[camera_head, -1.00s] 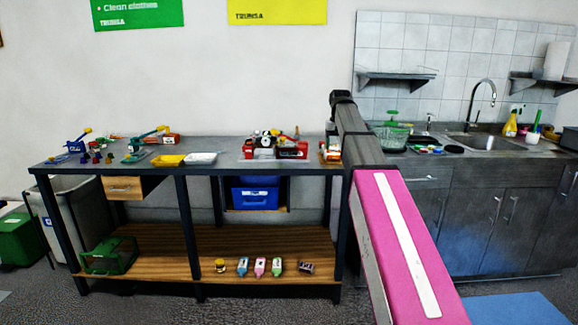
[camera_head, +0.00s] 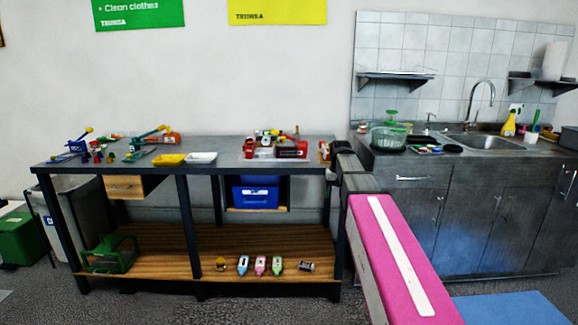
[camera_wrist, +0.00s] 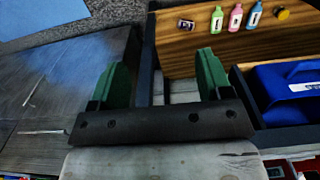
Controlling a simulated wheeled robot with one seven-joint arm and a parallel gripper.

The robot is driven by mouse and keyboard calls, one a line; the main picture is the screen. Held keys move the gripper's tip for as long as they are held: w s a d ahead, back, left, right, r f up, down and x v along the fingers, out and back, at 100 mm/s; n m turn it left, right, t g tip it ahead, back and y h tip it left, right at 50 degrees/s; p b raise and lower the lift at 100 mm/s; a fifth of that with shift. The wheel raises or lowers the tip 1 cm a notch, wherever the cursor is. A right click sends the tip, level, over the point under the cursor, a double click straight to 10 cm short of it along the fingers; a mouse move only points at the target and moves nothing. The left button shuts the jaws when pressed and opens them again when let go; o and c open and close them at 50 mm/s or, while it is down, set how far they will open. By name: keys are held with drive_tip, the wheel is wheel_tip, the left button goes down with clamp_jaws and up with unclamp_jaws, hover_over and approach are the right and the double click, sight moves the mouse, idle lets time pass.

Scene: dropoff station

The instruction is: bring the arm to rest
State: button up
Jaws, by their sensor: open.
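My gripper (camera_wrist: 160,82) shows in the wrist view with its two green fingers apart and nothing between them. In that view it hangs in front of the workbench, with the bench leg and the lower wooden shelf (camera_wrist: 188,55) beyond the fingers. In the head view my pink and dark arm reaches forward in the gap between the workbench (camera_head: 215,150) and the sink counter (camera_head: 440,165). The gripper itself is hidden there.
Dark cabinets are at right, with a blue floor mat (camera_head: 510,308).

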drive_tip(key=s+f, duration=2.2)
drive_tip(key=f, duration=0.3)
drive_tip(key=shift+s+f, duration=0.15)
drive_tip(key=shift+f, duration=0.05)
